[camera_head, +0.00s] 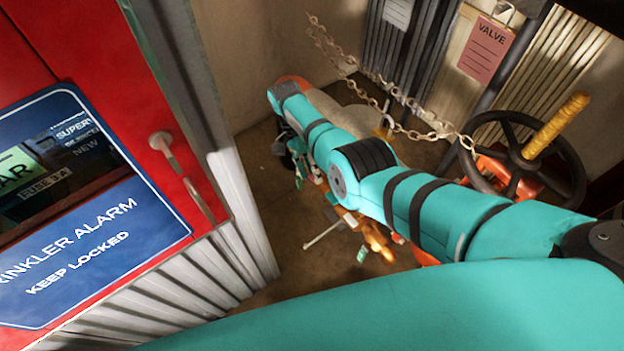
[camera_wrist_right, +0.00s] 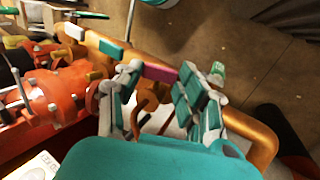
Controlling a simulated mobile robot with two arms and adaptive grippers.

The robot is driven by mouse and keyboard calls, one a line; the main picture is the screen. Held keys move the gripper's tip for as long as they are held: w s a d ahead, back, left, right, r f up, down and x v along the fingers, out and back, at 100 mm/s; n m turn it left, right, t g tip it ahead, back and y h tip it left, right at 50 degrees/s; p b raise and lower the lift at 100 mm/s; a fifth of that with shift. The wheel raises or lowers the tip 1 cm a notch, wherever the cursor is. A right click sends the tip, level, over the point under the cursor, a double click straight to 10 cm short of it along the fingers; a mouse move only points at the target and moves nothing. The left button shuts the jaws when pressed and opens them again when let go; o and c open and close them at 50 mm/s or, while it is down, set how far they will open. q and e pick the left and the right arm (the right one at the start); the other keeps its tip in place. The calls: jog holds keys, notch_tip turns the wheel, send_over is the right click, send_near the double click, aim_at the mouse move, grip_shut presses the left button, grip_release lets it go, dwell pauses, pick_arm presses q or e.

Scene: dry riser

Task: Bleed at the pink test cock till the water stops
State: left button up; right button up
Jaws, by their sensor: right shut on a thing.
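The pink test cock handle (camera_wrist_right: 160,72) sits on a bronze pipe (camera_wrist_right: 262,140) in the right wrist view. My right gripper (camera_wrist_right: 162,82) has a finger on each side of it and is shut on it. In the head view my right arm reaches across to the upper left, and the right gripper (camera_head: 300,165) hangs low beside the pipework. The pink handle cannot be made out there. No water can be made out. My left gripper is in neither view.
White (camera_wrist_right: 75,32) and teal (camera_wrist_right: 111,48) handles stand beside the pink one. The head view shows a red alarm cabinet (camera_head: 185,130), a chain (camera_head: 400,128), a black handwheel (camera_head: 575,165) and a VALVE tag (camera_head: 486,50).

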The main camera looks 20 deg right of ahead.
jog(key=shift+f, duration=0.1)
dwell(0.3)
jog(key=o, duration=1.2)
jog(key=shift+c, duration=0.2)
jog(key=v, duration=0.7)
jog(key=shift+w+a, duration=0.15)
jog(key=shift+w, duration=0.1)
